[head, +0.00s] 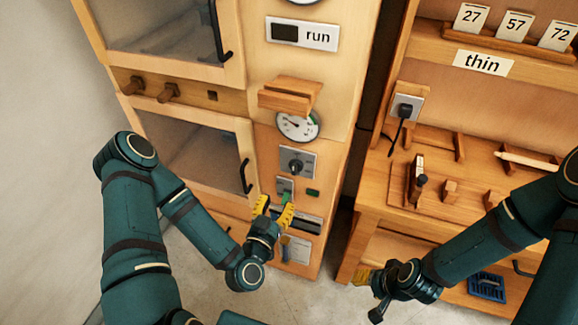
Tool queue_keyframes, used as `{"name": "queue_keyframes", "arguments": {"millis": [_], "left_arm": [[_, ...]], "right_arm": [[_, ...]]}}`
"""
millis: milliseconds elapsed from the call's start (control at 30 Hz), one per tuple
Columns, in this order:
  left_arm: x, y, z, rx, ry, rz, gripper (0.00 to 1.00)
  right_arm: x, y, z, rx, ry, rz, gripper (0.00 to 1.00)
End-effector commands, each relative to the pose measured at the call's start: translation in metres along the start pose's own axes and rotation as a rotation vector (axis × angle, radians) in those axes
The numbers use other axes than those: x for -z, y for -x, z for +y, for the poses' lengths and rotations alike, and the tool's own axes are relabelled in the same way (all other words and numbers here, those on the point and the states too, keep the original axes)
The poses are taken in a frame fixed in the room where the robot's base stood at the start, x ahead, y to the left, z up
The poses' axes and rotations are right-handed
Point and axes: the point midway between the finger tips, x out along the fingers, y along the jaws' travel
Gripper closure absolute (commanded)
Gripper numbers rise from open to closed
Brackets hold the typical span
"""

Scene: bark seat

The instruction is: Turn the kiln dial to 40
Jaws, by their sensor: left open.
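The kiln front is a light wood panel (270,85). A round white dial face (293,127) with a dark needle and a green arc is on it, under a small wooden ledge that covers its top edge. Below is a grey plate with a dark rotary knob (295,166). The scale numbers are too small to read. My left gripper (274,204) has yellow fingertips, open and pointing up at the panel, below the knob and apart from it. My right gripper (364,277) is low, by the bench front. Its fingers are mostly hidden.
Oven doors with dark handles (246,176) stand left of the panel. A wooden bench (385,205) with tools and number cards is on the right.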

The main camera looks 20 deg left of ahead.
Motion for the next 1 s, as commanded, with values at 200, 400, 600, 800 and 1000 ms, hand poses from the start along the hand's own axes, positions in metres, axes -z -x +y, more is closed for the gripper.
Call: {"name": "queue_keyframes", "arguments": {"millis": [200, 400, 600, 800, 1000], "left_arm": [[0.0, -0.038, 0.0, 0.0, -0.002, 0.003, 0.56], [0.001, -0.077, 0.0, -0.001, 0.0, 0.001, 0.56], [0.0, -0.11, 0.001, -0.002, 0.001, 0.0, 0.56], [-0.001, -0.126, 0.001, -0.003, 0.001, -0.002, 0.56], [-0.001, -0.13, 0.001, -0.003, 0.001, -0.002, 0.56]], "right_arm": [[-0.003, -0.005, 0.002, 0.0, 0.001, -0.007, 0.53], [-0.002, -0.003, 0.001, 0.0, 0.001, -0.003, 0.53], [-0.001, -0.003, 0.001, 0.0, 0.001, -0.003, 0.53], [-0.001, -0.003, 0.001, 0.0, 0.001, -0.002, 0.53], [-0.001, -0.003, 0.001, 0.0, 0.001, -0.002, 0.53]]}}
